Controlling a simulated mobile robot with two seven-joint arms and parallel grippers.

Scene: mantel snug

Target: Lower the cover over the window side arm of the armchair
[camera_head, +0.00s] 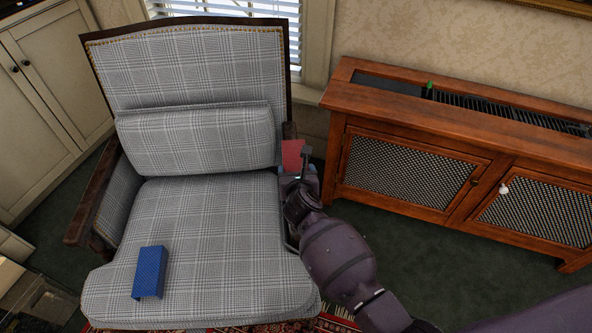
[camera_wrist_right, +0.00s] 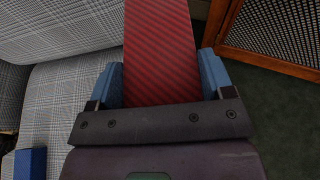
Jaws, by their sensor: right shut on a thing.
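The plaid armchair (camera_head: 215,225) has dark wooden arms. Its right-hand arm (camera_head: 289,131), beside the radiator cabinet, is mostly hidden by my right gripper (camera_head: 298,172) and a red cover (camera_head: 292,153). In the right wrist view, the red striped cover (camera_wrist_right: 160,45) lies between the blue fingers of my right gripper (camera_wrist_right: 160,78), which is shut on it. The cover is at the right-hand arm; I cannot tell whether it touches it. A blue cover (camera_head: 149,272) stands on the seat front, with its edge also in the wrist view (camera_wrist_right: 30,163). My left gripper is not seen.
A wooden radiator cabinet (camera_head: 420,160) with mesh doors stands close on the right, with a small green object (camera_head: 429,87) on top. The chair's left-hand arm (camera_head: 95,195) is bare. Pale cupboards (camera_head: 50,90) stand at the left. Dark carpet lies between chair and cabinet.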

